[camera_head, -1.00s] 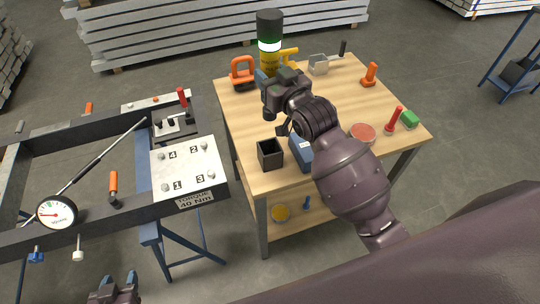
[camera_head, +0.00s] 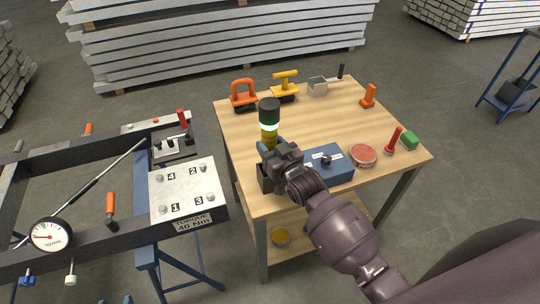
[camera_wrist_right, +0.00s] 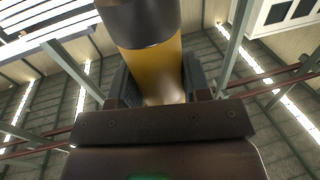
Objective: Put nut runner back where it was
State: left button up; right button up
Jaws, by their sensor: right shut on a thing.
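The nut runner (camera_head: 269,114) has a dark green-black top, a glowing green ring and a yellow body. It stands upright in my right gripper (camera_head: 268,146), which is shut on its yellow body. In the right wrist view the yellow body (camera_wrist_right: 155,75) sits between the two fingers. An open black box (camera_head: 265,180) on the wooden table is directly below the gripper in the picture and partly covered by it. The nut runner's lower end is hidden, so I cannot tell whether it is in the box. My left gripper is out of view.
On the wooden table (camera_head: 320,122), a blue box (camera_head: 327,164) is beside my right wrist. A red round tin (camera_head: 363,155), red-handled tool (camera_head: 393,139) and green block (camera_head: 410,139) are at right. The table's middle is clear.

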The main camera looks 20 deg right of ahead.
jog(key=shift+f, duration=1.9)
jog(key=o, duration=0.8)
jog(key=shift+f, duration=0.3)
jog(key=o, duration=0.5)
jog(key=shift+r, duration=0.1)
jog(key=shift+r, duration=0.15)
jog(key=v, duration=1.2)
jog(key=s+d+f+g+h, duration=0.1)
jog(key=s+d+f+g, duration=0.1)
jog(key=s, duration=0.3)
jog(key=s+d+f+m+g+h, duration=0.1)
jog(key=s+d+f+g, duration=0.1)
jog(key=s+d+f, duration=0.1)
jog(key=s+d+f+g+h, duration=0.1)
jog(key=s+d+f+h, duration=0.1)
jog(key=s, duration=0.4)
jog(key=shift+s+d+f+m+g, duration=0.15)
jog(key=shift+d+f+g, duration=0.1)
jog(key=shift+f, duration=0.35)
jog(key=shift+s+d+f+m+g, duration=0.15)
jog(key=shift+d+f, duration=0.05)
jog(key=shift+f, duration=0.35)
